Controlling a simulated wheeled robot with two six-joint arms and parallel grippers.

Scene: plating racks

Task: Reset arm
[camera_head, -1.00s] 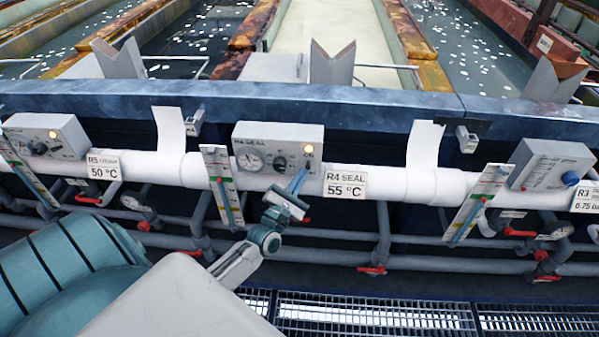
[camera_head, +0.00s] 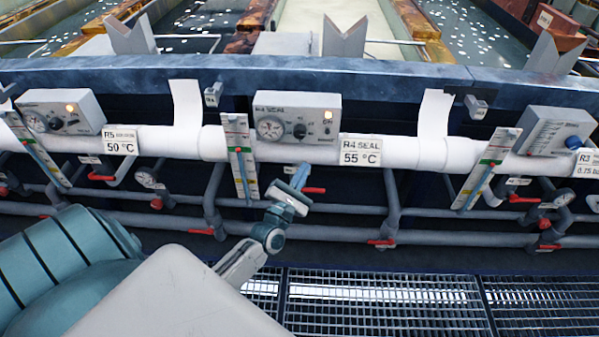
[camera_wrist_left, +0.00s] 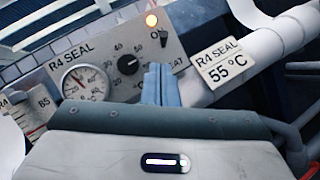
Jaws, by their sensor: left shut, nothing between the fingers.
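My left gripper (camera_head: 300,176) is shut and empty in the head view, with its blue fingers pointing up below the R4 SEAL control box (camera_head: 295,116). In the left wrist view its closed fingers (camera_wrist_left: 160,85) stand in front of the lower part of that box, near the HEAT label. The fingers appear apart from the box. My right gripper is not in view.
A white pipe (camera_head: 408,152) runs across, with the R4 SEAL 55 °C sign (camera_head: 362,151) on it. Grey pipes with red valve handles (camera_head: 382,243) lie below. An R5 box (camera_head: 60,113) is at left, another box (camera_head: 547,131) at right. Metal grating (camera_head: 390,303) covers the floor.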

